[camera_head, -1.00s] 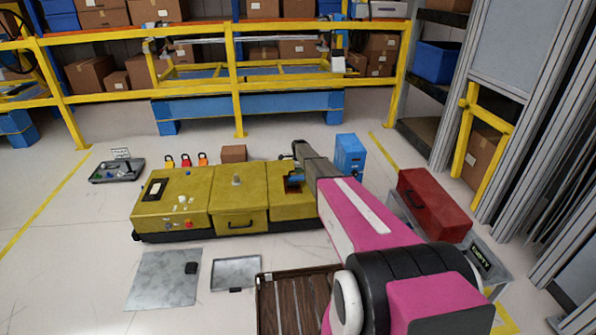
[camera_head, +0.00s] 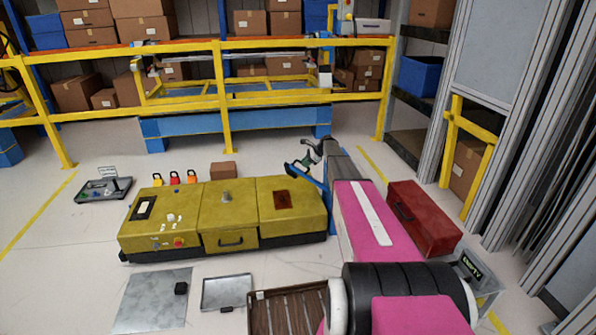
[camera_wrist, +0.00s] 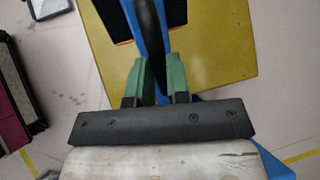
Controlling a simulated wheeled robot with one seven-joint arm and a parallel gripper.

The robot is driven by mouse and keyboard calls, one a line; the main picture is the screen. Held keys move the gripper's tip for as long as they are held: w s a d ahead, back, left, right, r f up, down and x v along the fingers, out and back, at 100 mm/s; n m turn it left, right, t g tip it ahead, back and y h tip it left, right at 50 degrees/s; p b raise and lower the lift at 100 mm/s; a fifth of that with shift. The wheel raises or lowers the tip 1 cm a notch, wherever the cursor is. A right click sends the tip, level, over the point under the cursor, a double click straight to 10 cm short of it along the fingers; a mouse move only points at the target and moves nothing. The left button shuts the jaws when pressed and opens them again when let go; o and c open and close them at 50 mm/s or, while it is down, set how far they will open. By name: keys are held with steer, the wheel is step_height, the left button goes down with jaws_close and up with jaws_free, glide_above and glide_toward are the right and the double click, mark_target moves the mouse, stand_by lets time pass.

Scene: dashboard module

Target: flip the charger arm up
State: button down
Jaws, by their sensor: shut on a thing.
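The blue charger arm (camera_head: 318,184) slants up to the left from the blue charger post (camera_head: 332,212), at the right end of the yellow dashboard module (camera_head: 228,208). Its free end is raised clear of the module's top. My gripper (camera_head: 311,154) is at the arm, its green fingers partly hidden by my wrist. In the wrist view, the green fingers of my gripper (camera_wrist: 155,82) are shut on the charger arm (camera_wrist: 139,48), which has a dark middle strip. The yellow module (camera_wrist: 222,45) lies behind it. My own arm hides most of the post.
A dark red opening (camera_head: 282,199) is in the module's right top panel. A red toolbox (camera_head: 424,217) stands to the right of my arm. A yellow rail (camera_head: 227,110) runs behind. Padlocks (camera_head: 174,178) and a brown box (camera_head: 222,170) sit behind the module.

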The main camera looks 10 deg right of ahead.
steer(key=shift+d+r+y, duration=0.4)
steer(key=shift+d, duration=0.4)
steer(key=shift+d+r+y, duration=0.35)
steer(key=shift+d+y, duration=0.05)
steer(key=shift+d, duration=0.35)
steer(key=shift+d+r+y, duration=0.4)
steer(key=shift+d, duration=0.4)
steer(key=c, duration=1.1)
jaws_free()
steer(key=shift+d, duration=0.1)
steer(key=v, duration=1)
steer(key=shift+d+r, duration=0.15)
steer(key=shift+d, duration=0.1)
